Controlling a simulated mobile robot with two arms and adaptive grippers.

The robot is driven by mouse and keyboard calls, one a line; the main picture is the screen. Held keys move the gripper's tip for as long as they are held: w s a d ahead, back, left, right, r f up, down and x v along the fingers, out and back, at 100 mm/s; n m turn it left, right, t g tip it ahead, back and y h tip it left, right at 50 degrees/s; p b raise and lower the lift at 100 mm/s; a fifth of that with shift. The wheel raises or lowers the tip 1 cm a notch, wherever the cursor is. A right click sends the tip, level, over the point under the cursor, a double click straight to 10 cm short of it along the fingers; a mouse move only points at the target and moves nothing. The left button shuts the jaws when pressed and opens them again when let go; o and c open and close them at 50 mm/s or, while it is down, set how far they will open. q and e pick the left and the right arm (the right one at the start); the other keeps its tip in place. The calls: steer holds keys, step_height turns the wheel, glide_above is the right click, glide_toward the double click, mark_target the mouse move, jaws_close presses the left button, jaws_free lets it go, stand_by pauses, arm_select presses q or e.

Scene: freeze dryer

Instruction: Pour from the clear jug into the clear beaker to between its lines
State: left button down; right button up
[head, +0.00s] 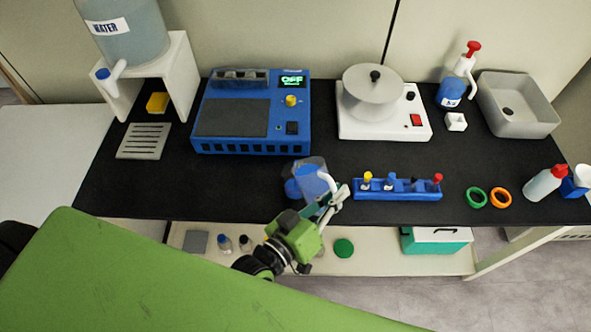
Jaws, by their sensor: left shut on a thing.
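The clear jug (313,178) with blue liquid and a white handle is at the front middle of the black bench. It looks tilted to the left. My left gripper (332,196) is shut on the jug at its handle side. A rounded blue shape (292,188) shows just left of and below the jug, partly overlapped by it. It may be the clear beaker with blue liquid, but I cannot tell for sure. No lines or liquid level can be read. My right gripper is not in view.
A blue rack (398,196) with small coloured-top items stands just right of the jug. Behind are a blue device (235,119) reading OFF and a white device (383,124). Green (476,198) and orange (502,198) rings lie right. The front left bench is clear.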

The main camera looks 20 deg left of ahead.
mark_target(331, 180)
arm_select(q)
steer(key=shift+w+a+r+n, duration=0.25)
steer(key=shift+a+r+n, duration=0.1)
steer(key=shift+r, duration=0.2)
stand_by(0.9)
steer(key=shift+w+a+r+n+p, duration=0.15)
steer(key=shift+a+r+n+p, duration=0.1)
steer(key=shift+r+n+p, duration=0.2)
steer(key=shift+w+a+r+n+p, duration=0.2)
steer(key=shift+r+p, duration=0.15)
steer(key=shift+r, duration=0.15)
stand_by(2.6)
steer(key=shift+a+r+n+g, duration=0.1)
steer(key=shift+a+n+g, duration=0.05)
steer(key=shift+n+g, duration=0.15)
stand_by(1.6)
